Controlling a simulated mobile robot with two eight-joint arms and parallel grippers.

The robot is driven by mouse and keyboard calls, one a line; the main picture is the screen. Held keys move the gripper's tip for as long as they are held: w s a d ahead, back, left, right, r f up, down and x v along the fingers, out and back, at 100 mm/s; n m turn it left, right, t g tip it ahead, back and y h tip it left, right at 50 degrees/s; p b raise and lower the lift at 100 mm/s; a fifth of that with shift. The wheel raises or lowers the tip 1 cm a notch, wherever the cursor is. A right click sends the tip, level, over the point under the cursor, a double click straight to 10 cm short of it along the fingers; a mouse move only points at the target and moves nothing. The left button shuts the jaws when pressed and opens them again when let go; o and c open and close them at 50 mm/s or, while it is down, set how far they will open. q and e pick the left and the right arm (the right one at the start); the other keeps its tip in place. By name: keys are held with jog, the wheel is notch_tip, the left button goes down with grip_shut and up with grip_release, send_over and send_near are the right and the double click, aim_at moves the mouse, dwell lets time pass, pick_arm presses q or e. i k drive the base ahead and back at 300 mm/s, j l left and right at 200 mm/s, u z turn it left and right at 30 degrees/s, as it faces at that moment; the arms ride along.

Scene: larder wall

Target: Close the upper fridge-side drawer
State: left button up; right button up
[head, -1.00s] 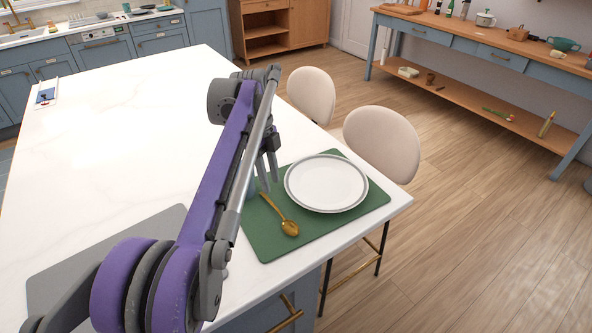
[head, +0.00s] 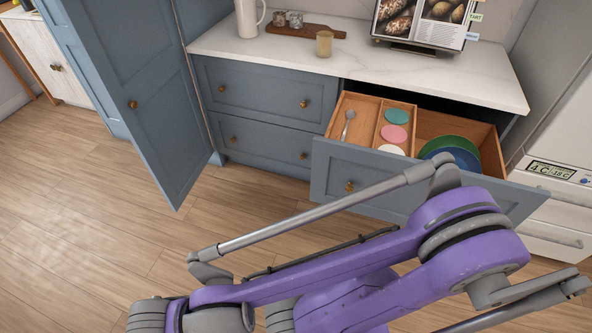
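The upper fridge-side drawer (head: 333,160) is pulled far out from the blue cabinet under the white counter, beside the fridge. Inside, wooden dividers separate a spoon (head: 348,122), a row of green, pink and white discs (head: 394,133), and green and blue plates (head: 452,153). My purple arm crosses the foreground in front of the drawer. Neither gripper shows.
The white fridge (head: 562,170) stands right of the drawer. Two shut drawers (head: 260,95) are to its left. A tall blue cabinet door (head: 135,100) stands open farther left. On the counter are a pitcher (head: 247,18), a board (head: 310,32), a cup (head: 324,44) and an open book (head: 425,20). The left floor is clear.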

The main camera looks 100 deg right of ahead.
aim_at(339, 168)
jog(key=i+l+z, duration=0.55)
jog(key=z, duration=4.35)
jog(key=i+l+z, duration=0.2)
jog(key=z, duration=0.15)
jog(key=i+l+z, duration=0.1)
jog(key=i+z, duration=0.2)
